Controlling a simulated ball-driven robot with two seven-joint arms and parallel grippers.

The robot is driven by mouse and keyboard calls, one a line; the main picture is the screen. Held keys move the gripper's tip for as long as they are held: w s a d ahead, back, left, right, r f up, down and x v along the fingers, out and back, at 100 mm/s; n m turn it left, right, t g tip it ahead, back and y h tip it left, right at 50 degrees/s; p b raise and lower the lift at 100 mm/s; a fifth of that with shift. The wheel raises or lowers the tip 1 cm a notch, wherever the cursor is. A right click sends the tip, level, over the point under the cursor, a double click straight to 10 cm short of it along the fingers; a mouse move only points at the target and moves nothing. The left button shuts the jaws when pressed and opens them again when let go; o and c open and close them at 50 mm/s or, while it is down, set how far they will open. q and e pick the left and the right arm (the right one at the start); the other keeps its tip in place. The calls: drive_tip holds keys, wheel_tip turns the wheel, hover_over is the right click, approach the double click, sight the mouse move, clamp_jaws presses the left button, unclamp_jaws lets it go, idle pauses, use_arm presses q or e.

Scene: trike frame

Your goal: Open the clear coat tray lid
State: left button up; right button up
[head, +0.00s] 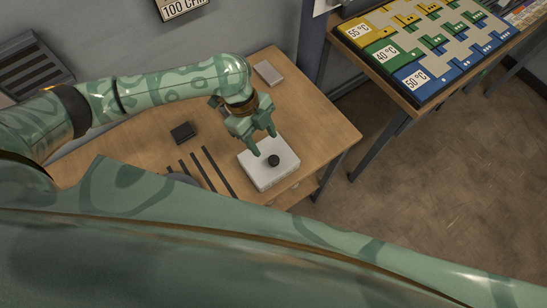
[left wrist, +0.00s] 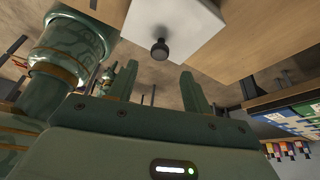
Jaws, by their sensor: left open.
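The clear coat tray lid (head: 286,166) is a pale, square panel with a round dark knob (head: 273,160), lying on the wooden table in the head view. In the left wrist view the white lid (left wrist: 190,22) and its dark knob (left wrist: 159,48) show at the top. My left gripper (head: 263,143) is open, with its fingers just behind and above the knob, apart from it. In the left wrist view its two fingers (left wrist: 158,85) are spread with nothing between them. The lid lies flat; whatever is beneath it is hidden. My right gripper is not in view.
The wooden table (head: 325,128) also holds a small dark box (head: 183,132), several dark strips (head: 215,172) and a grey block (head: 268,72). A second table at right bears a board of yellow, green and blue sections (head: 425,45). Open floor lies to the right.

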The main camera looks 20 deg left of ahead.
sight(273, 158)
use_arm(q)
drive_tip(key=b+x, duration=0.1)
drive_tip(key=x, duration=0.7)
drive_tip(key=shift+d+f+b, duration=0.1)
drive_tip(key=shift+f+b, duration=0.25)
clamp_jaws()
